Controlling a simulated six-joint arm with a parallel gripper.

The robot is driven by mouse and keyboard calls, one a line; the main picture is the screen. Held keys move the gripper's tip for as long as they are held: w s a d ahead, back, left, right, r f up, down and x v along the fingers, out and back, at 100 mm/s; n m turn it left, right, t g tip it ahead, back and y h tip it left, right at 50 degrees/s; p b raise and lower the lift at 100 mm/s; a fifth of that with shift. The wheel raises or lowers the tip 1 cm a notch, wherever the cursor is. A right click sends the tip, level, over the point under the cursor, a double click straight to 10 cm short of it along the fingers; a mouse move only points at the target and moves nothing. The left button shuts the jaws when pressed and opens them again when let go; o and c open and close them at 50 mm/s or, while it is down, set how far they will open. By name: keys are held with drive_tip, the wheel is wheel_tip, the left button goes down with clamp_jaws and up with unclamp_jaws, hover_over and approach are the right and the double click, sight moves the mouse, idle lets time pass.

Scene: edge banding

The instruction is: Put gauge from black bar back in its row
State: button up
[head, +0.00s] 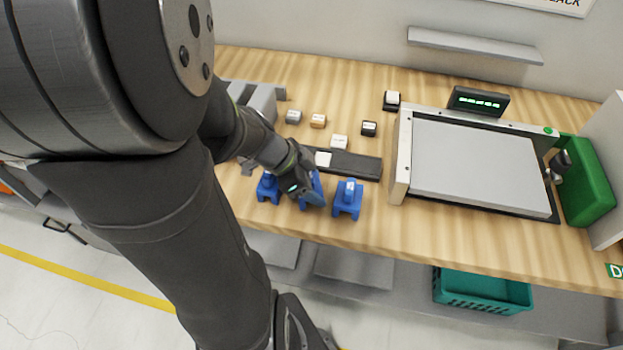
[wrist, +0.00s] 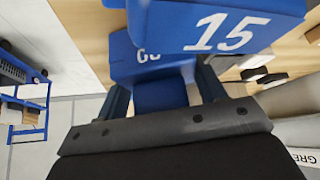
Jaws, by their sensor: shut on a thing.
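My gripper (head: 300,188) is at the row of blue gauges near the table's front edge, between a left blue gauge (head: 268,188) and a right blue gauge (head: 348,199). It is shut on a blue gauge (head: 318,184), partly hidden by the gripper. In the wrist view the fingers (wrist: 163,88) are either side of the held gauge (wrist: 150,70), which has white lettering. A large blue face marked 15 (wrist: 215,28) adjoins it; I cannot tell whether it is the same piece. Whether the held gauge touches the table is unclear. The black bar (head: 355,164) lies behind, with a white block on it.
Several small blocks, including a black one (head: 369,128) and an orange one (head: 318,121), stand behind the bar. A framed grey panel (head: 475,165) stands to the right, with a green display (head: 478,101) behind it. A teal crate (head: 482,291) is below the table.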

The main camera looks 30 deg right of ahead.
drive_tip(key=shift+f, duration=0.55)
drive_tip(key=o, duration=1.1)
drive_tip(key=shift+r, duration=0.1)
drive_tip(key=v, duration=1.7)
drive_tip(key=shift+w+r, duration=0.1)
drive_tip(key=shift+r, duration=0.05)
drive_tip(key=x, duration=1.7)
drive_tip(key=shift+f, duration=0.25)
drive_tip(key=shift+r, duration=0.1)
